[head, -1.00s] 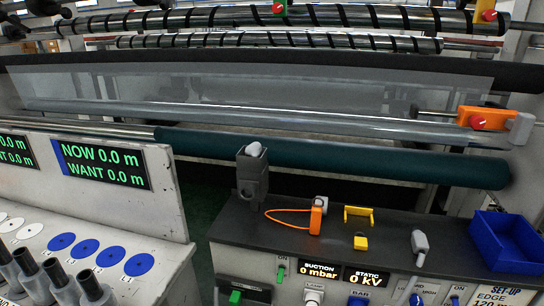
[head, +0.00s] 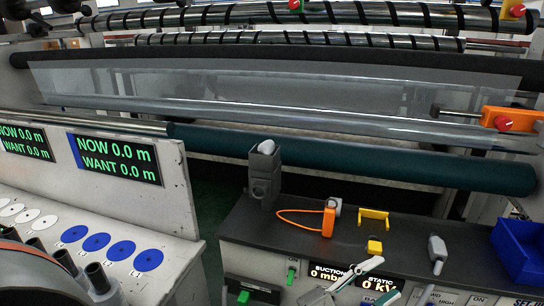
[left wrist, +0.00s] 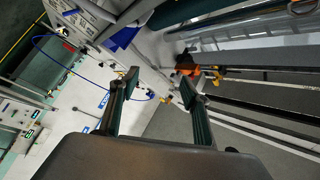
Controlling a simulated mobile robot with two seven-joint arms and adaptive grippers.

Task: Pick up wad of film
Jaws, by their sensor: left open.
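A small whitish lump (head: 268,146), which may be the wad of film, sits on top of an upright grey holder (head: 264,180) at the back left of the dark bench top. I cannot make out its texture. My left gripper (head: 372,283) shows at the bottom edge of the head view, in front of the bench's control panel. It is well to the right of the lump and nearer to me. In the left wrist view its two fingers (left wrist: 160,80) are spread apart with nothing between them. My right gripper is not in view.
On the bench top (head: 290,245) lie an orange tool with a loop (head: 328,222), a yellow bracket (head: 373,214), a small yellow block (head: 374,247) and a grey handle (head: 437,250). A blue bin (head: 520,248) stands at right. A dark green roller (head: 400,168) runs behind.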

